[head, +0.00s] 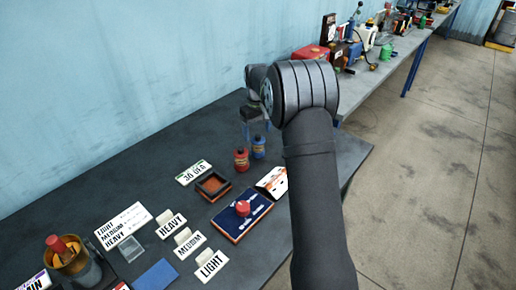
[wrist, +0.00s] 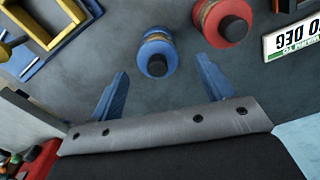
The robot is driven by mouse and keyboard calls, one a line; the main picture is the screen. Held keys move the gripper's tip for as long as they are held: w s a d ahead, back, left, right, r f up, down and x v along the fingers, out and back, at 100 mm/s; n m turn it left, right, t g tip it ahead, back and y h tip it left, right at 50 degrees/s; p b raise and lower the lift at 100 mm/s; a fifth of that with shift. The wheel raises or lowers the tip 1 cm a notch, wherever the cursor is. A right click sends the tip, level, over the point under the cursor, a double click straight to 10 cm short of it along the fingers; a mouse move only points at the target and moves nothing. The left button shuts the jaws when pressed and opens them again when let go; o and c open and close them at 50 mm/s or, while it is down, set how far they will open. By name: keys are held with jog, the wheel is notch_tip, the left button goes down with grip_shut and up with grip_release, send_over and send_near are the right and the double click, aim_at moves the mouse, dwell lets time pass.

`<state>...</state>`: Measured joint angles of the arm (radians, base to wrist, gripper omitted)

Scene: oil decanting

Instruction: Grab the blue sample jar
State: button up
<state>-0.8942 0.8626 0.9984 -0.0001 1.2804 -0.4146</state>
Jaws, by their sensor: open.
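The blue sample jar (head: 259,149) stands upright on the dark bench, just behind and right of a red jar (head: 241,161). My gripper (head: 255,128) is above the blue jar, pointing down, partly hidden by my arm. In the wrist view the blue jar (wrist: 157,50), with its dark cap, lies between and beyond the two blue fingertips of my open gripper (wrist: 161,64). Nothing is between the fingers' inner faces. The red jar (wrist: 223,20) is close beside it, beyond the other fingertip.
A small orange-lined tray (head: 213,186) and a blue board with a red knob (head: 242,209) lie in front of the jars. A 30 DEG label plate (head: 194,173) lies left of them. Grade cards (head: 189,243) and a metal pot (head: 76,264) are nearer. The bench behind the jars is bare.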

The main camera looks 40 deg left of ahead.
aim_at(258, 148)
jog(key=shift+w+d+f, duration=0.1)
jog(key=shift+w+f, duration=0.05)
jog(key=shift+f, duration=2.55)
jog(key=c, duration=1.2)
jog(key=shift+r, duration=0.15)
